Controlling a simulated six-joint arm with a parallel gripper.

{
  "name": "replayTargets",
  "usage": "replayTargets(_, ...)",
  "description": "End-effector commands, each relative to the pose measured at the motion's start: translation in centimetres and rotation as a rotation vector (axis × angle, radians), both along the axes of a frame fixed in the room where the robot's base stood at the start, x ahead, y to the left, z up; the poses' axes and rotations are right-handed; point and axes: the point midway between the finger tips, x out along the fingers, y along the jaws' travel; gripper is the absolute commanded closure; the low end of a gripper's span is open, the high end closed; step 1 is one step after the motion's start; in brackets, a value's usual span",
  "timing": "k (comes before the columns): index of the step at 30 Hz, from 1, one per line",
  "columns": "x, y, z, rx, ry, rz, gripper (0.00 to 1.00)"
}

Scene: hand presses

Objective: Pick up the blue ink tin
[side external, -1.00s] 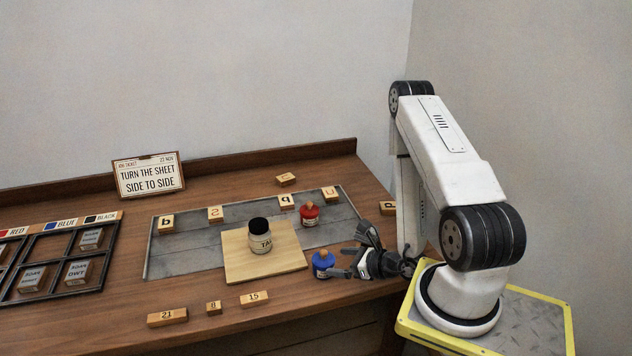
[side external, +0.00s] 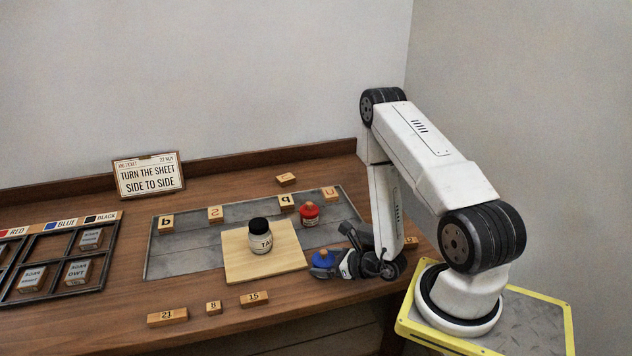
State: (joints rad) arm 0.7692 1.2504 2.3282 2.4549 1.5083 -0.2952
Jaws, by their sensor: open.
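The blue ink tin (side external: 322,260) is a small round tin with a tan knob on top. The right part of the tin is partly hidden by the gripper.
A dark-lidded jar (side external: 260,237) stands on the pale board (side external: 240,268). A red tin (side external: 309,214) stands behind on the grey plate (side external: 190,256). Lettered blocks (side external: 215,214) sit around it. A segmented rack (side external: 60,262) is at left. A sign (side external: 148,176) stands at the back.

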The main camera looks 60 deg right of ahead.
Motion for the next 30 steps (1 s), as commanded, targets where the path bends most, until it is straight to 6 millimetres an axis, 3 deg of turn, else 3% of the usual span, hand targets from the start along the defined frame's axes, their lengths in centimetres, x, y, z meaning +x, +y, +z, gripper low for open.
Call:
replayTargets(6,1.15,0.0,-0.47,0.0,0.0,0.0,0.0)
replayTargets(21,1.19,-0.02,-0.47,0.001,0.0,-0.001,0.0)
replayTargets(22,1.19,-0.02,-0.47,0.001,0.0,-0.001,0.03)
replayTargets(23,1.19,-0.02,-0.46,0.001,0.0,-0.001,0.13)
replayTargets(30,1.18,-0.01,-0.46,0.001,0.0,-0.001,0.89)
